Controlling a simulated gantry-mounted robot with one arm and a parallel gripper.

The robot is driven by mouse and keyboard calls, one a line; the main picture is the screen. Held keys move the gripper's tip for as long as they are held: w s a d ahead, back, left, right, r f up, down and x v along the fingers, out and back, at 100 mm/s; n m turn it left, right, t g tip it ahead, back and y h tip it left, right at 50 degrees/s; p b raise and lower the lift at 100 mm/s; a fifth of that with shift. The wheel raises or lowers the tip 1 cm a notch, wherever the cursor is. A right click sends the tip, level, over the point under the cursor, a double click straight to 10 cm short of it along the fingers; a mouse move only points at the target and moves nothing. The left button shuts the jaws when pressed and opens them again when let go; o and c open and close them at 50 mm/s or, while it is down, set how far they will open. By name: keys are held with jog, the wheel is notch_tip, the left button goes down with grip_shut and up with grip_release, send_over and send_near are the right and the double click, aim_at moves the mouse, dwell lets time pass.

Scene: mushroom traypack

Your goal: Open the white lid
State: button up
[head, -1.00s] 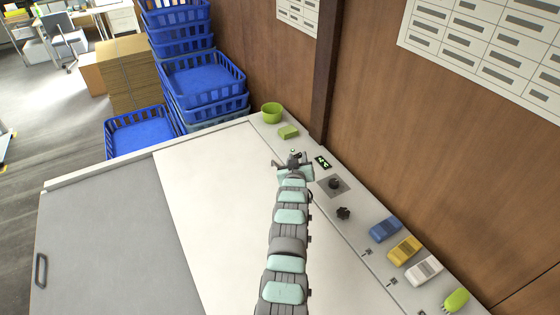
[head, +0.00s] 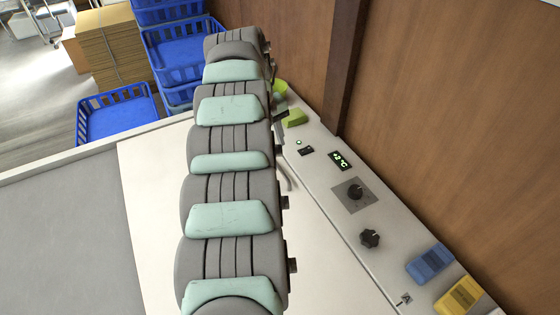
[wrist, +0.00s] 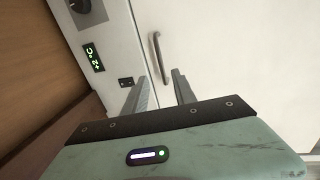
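The white lid (head: 310,262) is a flat panel set in the worktop, and my arm covers much of it in the head view. In the wrist view the white lid (wrist: 225,45) looks shut, with a grey bar handle (wrist: 158,58) near its edge. My gripper (wrist: 161,76) is open, with one finger on each side of the handle's lower end in the picture. I cannot tell whether the fingers reach down around it. In the head view the gripper is mostly hidden behind my arm.
A control strip runs beside the lid with a temperature display (head: 339,160), black knobs (head: 370,238), and blue (head: 429,262) and yellow (head: 459,297) devices. A wooden wall (head: 450,130) stands close on the right. Blue crates (head: 116,110) stand behind. A grey lid (head: 55,240) lies left.

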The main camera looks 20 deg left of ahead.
aim_at(280, 169)
jog(key=f, duration=0.3)
jog(key=d+f+b, duration=0.1)
jog(key=f, duration=0.3)
jog(key=w+f+b, duration=0.1)
jog(key=f, duration=0.2)
jog(key=shift+w+d+f, duration=0.1)
jog(key=shift+d+f, duration=0.15)
jog(key=shift+f, duration=0.05)
jog(key=shift+r, duration=0.1)
jog(key=shift+c, duration=0.5)
grip_shut()
dwell(0.4)
